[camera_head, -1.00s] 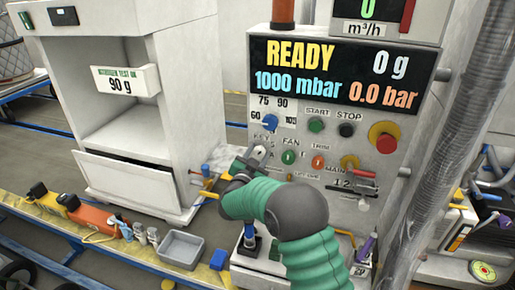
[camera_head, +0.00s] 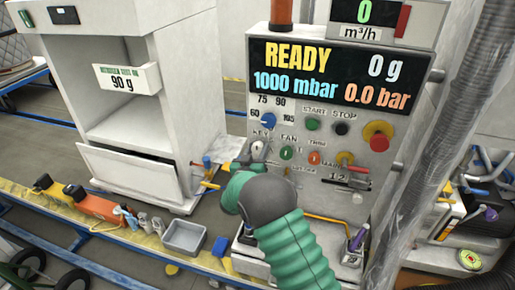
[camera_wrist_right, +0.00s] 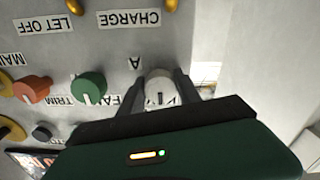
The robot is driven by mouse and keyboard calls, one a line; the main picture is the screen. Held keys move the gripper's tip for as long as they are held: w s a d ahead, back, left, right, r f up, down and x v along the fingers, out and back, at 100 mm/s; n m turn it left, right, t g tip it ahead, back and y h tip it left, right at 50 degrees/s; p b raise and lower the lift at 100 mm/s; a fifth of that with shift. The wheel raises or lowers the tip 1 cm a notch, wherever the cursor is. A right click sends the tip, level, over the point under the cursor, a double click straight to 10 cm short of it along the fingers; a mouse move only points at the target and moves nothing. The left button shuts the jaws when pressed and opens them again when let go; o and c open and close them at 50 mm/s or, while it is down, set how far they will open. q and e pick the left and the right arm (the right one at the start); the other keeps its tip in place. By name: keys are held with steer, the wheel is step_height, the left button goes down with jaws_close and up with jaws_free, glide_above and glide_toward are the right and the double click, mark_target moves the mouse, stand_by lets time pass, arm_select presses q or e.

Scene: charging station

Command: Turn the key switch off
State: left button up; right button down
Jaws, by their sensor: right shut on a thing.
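The key switch (camera_head: 258,148) is a pale grey-white knob under the "KEY" label on the left of the control panel (camera_head: 300,195). In the right wrist view the key switch (camera_wrist_right: 159,88) sits between the two dark fingers of my right gripper (camera_wrist_right: 160,84). The fingers are closed on its sides. In the head view my right gripper (camera_head: 253,163) is at the panel, and its hand hides the area below the switch. The exact angle of the key is hard to tell. My left gripper is not in view.
A green FAN knob (camera_head: 286,153) and an orange TRIM knob (camera_head: 314,158) stand close beside the switch. A blue dial (camera_head: 268,120) is above it. A red emergency button (camera_head: 379,136) is at the right. A white cabinet (camera_head: 180,90) stands to the left.

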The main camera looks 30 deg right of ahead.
steer(key=shift+w+r, duration=0.1)
steer(key=shift+r, duration=0.25)
steer(key=c, duration=1.3)
jaws_free()
steer(key=o, duration=0.4)
steer(key=shift+f, duration=0.25)
steer(key=shift+o, duration=0.2)
steer(key=b+v, duration=0.1)
steer(key=v, duration=1.6)
steer(key=shift+b, duration=0.4)
steer(key=shift+w+d+f, duration=0.1)
steer(key=shift+f, duration=0.05)
